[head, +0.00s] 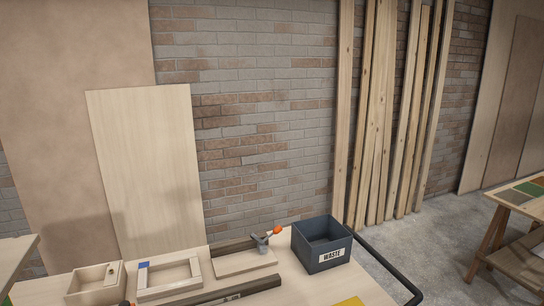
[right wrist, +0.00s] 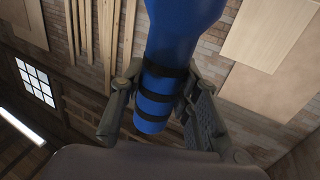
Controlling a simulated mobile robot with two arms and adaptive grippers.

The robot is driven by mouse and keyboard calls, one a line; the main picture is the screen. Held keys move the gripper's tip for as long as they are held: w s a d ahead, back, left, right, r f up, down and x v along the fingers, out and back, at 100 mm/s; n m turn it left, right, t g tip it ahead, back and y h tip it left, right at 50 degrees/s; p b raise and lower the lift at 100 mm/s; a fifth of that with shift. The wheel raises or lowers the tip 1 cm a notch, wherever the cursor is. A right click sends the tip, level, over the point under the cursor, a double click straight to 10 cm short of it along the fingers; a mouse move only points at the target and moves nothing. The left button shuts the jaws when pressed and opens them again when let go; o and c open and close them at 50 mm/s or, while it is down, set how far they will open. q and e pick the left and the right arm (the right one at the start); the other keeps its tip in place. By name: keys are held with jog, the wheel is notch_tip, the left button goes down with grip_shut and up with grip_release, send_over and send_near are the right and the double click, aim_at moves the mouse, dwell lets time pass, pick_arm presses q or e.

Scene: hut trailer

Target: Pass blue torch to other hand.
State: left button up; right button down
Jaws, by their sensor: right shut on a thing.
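The blue torch (right wrist: 182,28) shows in the right wrist view, running up out of the top of the picture. Its lower part has several black bands and a blue end. My right gripper (right wrist: 158,98) is shut on this banded part, with one finger on each side. The far end of the torch is cut off by the picture's edge. The head view shows neither the torch nor my right gripper. My left gripper is in neither view.
In the head view a wooden bench (head: 300,289) bears a dark waste bin (head: 321,244), a clamp with an orange handle (head: 263,242), a wooden tray (head: 96,284) and a wooden frame (head: 168,278). A black rail (head: 389,265) curves along its right side. Boards lean on the brick wall behind.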

jog(key=s, duration=0.1)
jog(key=s+r, duration=0.1)
jog(key=shift+s+a+y, duration=0.1)
jog(key=shift+s+y, duration=0.2)
jog(key=shift+s, duration=0.05)
